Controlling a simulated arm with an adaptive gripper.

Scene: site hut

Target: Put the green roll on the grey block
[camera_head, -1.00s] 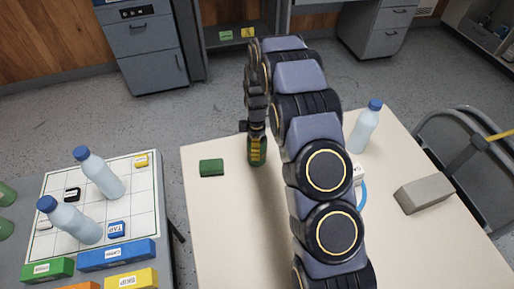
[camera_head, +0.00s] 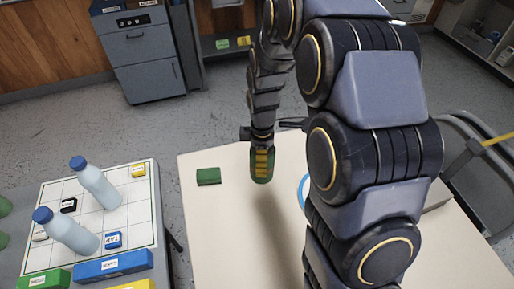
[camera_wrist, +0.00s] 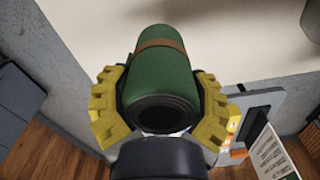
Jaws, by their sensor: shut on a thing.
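The green roll (camera_head: 269,176) is held upright in my gripper (camera_head: 261,163), above the cream table. In the wrist view the green roll (camera_wrist: 166,62), with a brown band, sits between the yellow fingers of my gripper (camera_wrist: 160,100), which touch it on both sides. The grey block (camera_head: 438,194) lies on the right part of the table, mostly hidden behind my arm; only its right end shows.
A small green block (camera_head: 208,176) lies on the table (camera_head: 222,235) left of the roll. A blue ring (camera_head: 303,190) is partly hidden by my arm. At left, a side table holds a gridded board (camera_head: 140,205), two bottles and coloured blocks. A chair stands at right.

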